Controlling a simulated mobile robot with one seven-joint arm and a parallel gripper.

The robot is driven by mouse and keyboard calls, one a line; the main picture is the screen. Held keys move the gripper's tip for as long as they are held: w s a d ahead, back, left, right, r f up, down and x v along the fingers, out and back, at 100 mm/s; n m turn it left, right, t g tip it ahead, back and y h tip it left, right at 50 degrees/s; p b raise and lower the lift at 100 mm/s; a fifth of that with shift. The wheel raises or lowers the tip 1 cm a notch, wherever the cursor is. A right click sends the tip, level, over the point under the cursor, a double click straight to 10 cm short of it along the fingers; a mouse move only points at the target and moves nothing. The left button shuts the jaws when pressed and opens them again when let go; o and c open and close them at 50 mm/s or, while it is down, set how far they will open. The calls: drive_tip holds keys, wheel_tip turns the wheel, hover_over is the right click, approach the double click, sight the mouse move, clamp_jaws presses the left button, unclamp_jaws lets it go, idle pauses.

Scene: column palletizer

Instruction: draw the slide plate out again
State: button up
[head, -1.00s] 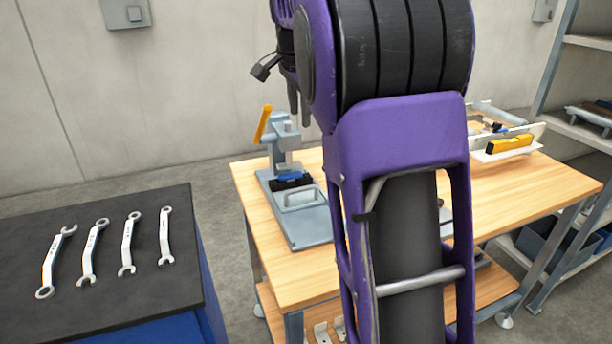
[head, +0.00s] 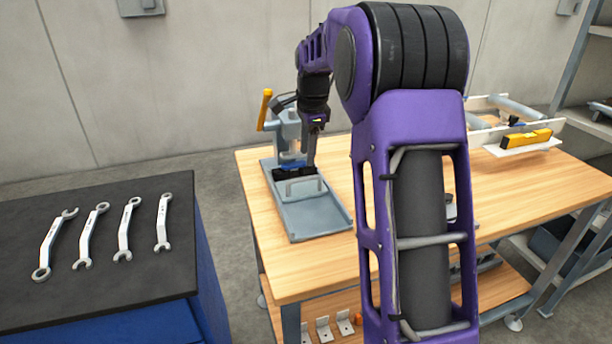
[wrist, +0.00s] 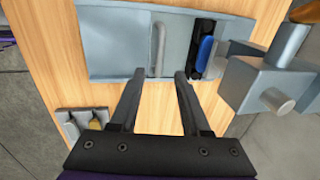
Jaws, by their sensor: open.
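The slide plate (head: 294,189) is a grey plate with a raised bar handle (head: 307,181), lying in the grey tray-like base (head: 318,217) of a small press (head: 288,133) with an orange lever. In the wrist view, the slide plate (wrist: 178,48) lies flat and its handle (wrist: 158,48) stands between the lines of my two fingers. A black block with a blue part (wrist: 206,48) sits at the press end of the plate. My gripper (wrist: 158,78) is open and empty, apart from the handle in the picture. In the head view, my gripper (head: 313,150) is just above the handle.
The wooden bench (head: 275,270) has bare room in front of the base. Several wrenches (head: 125,228) lie on the dark cabinet top (head: 110,290) at left. Small brackets lie on the lower shelf.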

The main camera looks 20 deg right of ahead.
sight(305, 178)
drive_tip(key=f, duration=0.2)
drive_tip(key=w+f, duration=0.1)
drive_tip(key=f, duration=0.2)
drive_tip(key=f+b, duration=0.1)
drive_tip(key=f, duration=0.1)
drive_tip(key=shift+w+f, duration=0.2)
drive_tip(key=shift+w, duration=0.05)
clamp_jaws()
idle(1.1)
